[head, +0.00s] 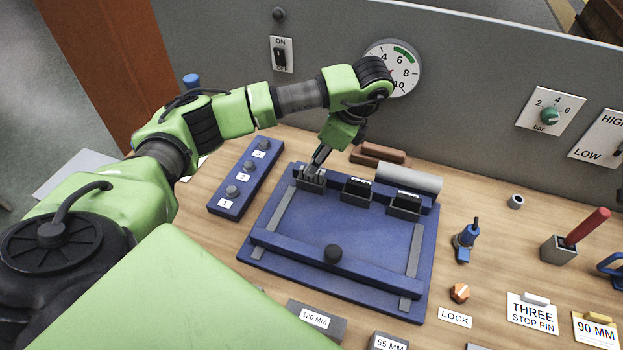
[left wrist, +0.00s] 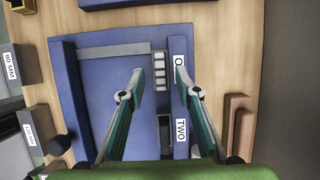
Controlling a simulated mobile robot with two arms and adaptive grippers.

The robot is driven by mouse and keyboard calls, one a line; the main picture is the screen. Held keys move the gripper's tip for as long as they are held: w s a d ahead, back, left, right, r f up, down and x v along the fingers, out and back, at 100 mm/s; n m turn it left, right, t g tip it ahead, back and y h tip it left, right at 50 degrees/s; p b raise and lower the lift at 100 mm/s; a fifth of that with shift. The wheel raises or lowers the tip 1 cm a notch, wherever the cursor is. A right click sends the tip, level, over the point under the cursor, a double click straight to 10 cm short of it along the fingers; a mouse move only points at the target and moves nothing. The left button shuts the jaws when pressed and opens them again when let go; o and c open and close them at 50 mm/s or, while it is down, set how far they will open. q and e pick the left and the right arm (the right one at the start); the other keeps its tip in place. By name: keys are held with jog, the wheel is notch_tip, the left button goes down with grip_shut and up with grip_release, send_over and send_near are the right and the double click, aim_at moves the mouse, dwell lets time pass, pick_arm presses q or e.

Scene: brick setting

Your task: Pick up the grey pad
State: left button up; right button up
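A grey ribbed block, which looks like the grey pad (head: 311,181), sits in the left holder at the back of the blue fixture (head: 284,226). In the left wrist view the pad (left wrist: 159,68) shows beside a label that starts with "O". My left gripper (head: 318,158) points down at this holder. In the left wrist view my left gripper (left wrist: 159,76) is open, with one fingertip on each side of the pad. I cannot tell whether the fingers touch it or how far down they reach. My right gripper is not in view.
Two more black holders (head: 357,189) stand right of the pad, with a grey cylinder (head: 410,178) and brown blocks (head: 377,154) behind. A blue crossbar with a black knob (head: 333,253) spans the fixture. A numbered blue button strip (head: 246,178) lies left. The grey wall panel rises behind.

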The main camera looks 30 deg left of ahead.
aim_at(311, 179)
pick_arm(q)
jog(key=p+x, duration=0.1)
jog(key=x, duration=0.2)
jog(key=shift+f+p, duration=0.35)
jog(key=shift+a+f, duration=0.15)
jog(key=shift+f, duration=0.25)
grip_shut()
